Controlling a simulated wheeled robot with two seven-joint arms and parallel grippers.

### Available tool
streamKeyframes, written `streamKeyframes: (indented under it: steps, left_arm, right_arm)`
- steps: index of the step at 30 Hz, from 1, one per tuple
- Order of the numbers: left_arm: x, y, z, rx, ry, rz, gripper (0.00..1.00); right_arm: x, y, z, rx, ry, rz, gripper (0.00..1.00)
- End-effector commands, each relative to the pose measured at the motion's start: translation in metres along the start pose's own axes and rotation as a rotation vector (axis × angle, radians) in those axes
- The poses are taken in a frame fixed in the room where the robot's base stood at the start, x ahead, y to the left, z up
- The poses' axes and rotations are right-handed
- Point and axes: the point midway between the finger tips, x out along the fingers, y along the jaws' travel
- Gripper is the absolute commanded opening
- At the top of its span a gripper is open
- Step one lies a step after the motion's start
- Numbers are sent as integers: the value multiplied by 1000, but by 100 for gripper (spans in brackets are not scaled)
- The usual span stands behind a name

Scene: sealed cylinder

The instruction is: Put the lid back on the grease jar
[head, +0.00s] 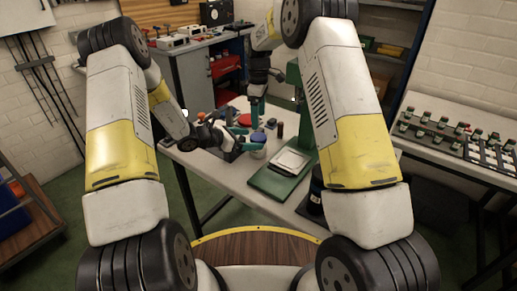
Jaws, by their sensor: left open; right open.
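A small white jar with a blue top (258,146) stands on the grey workbench (232,192), left of a green-based machine; it may be the grease jar. A flat red disc (244,120) lies behind it; I cannot tell whether this is the lid. My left gripper (236,148) is open, low over the bench just left of the jar; I cannot tell if it touches it. My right gripper (256,120) is open and points down behind the jar, beside the red disc. The space between its fingers is too small to see clearly.
A green machine base (272,183) with a pale plate (291,161) stands right of the jar. A dark red cylinder (280,129) and an orange-topped item (202,117) stand nearby. The bench's front left is clear. Another table with several small parts (450,138) is at right.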

Motion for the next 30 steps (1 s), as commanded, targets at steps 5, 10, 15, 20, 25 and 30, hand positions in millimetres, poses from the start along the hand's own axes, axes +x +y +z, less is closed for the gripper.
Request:
streamKeyframes:
  steps: [5, 10, 15, 20, 25, 30]
  left_arm:
    - [26, 0, 0, 1, -1, -1, 88]
    - [38, 0, 0, 1, 0, 0, 88]
    - [40, 0, 0, 1, 0, 1, 88]
    - [40, 0, 0, 1, 0, 1, 86]
    - [40, 0, 0, 1, 0, 1, 52]
    - [40, 0, 0, 1, 0, 1, 19]
  right_arm:
    - [0, 0, 0, 0, 0, 0, 79]
    - [0, 0, 0, 0, 0, 0, 79]
    - [0, 0, 0, 0, 0, 0, 79]
    - [0, 0, 0, 0, 0, 0, 79]
    - [0, 0, 0, 0, 0, 0, 79]
    - [0, 0, 0, 0, 0, 0, 79]
